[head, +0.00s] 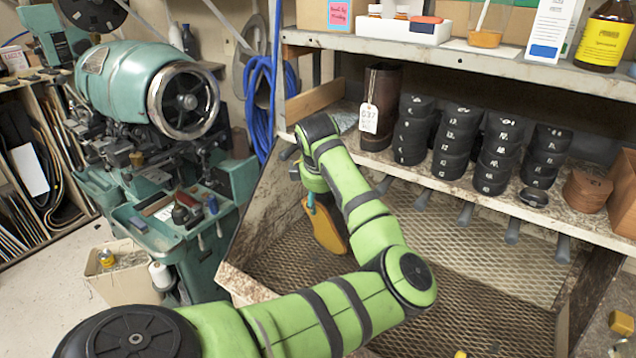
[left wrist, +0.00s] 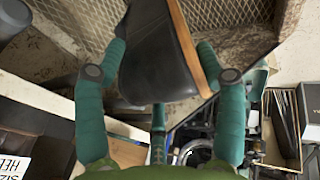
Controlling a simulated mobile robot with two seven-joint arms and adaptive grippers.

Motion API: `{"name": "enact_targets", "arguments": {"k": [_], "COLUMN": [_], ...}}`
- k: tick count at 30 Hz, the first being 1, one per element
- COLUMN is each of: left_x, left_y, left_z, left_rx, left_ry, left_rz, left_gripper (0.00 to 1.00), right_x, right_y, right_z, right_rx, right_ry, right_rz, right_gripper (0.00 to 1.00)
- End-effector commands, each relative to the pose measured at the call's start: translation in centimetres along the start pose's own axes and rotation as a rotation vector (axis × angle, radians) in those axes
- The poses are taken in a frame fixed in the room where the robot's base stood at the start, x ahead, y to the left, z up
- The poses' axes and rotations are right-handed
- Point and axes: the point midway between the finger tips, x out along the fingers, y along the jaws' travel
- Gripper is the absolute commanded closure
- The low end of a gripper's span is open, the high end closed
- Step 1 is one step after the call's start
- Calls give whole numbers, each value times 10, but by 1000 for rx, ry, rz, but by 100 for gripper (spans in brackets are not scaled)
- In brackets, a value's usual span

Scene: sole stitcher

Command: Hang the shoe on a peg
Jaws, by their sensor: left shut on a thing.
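The shoe (head: 328,230) shows in the head view as a tan-orange sole hanging above the mesh tray, partly hidden by my left arm. In the left wrist view the shoe (left wrist: 155,62) is dark with a tan sole edge. My left gripper (head: 311,203) is shut on it, with one teal finger on each side. Several grey pegs stick out in a row below the shelf edge, such as a middle peg (head: 466,213) and one farther right (head: 513,230). The shoe is left of these pegs and apart from them. My right gripper is not in view.
A shelf (head: 455,190) above the pegs carries stacked black rolls (head: 456,140) and a tagged brown boot shaft (head: 381,95). The mesh tray (head: 470,300) below is mostly clear. A green stitching machine (head: 130,85) stands at left.

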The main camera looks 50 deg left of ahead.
Motion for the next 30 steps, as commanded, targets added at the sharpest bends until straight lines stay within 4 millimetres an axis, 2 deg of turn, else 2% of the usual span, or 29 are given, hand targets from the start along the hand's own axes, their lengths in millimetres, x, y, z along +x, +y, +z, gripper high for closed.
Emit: {"name": "enact_targets", "arguments": {"k": [12,30], "left_x": [10,26], "left_y": [28,67], "left_z": [1,4], "left_rx": [1,1], "left_ry": [1,1], "left_rz": [2,2], "left_gripper": [88,88], "right_x": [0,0], "right_y": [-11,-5], "right_z": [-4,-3], "right_rx": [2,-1], "right_ry": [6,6], "right_rz": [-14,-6], "right_gripper": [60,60]}}
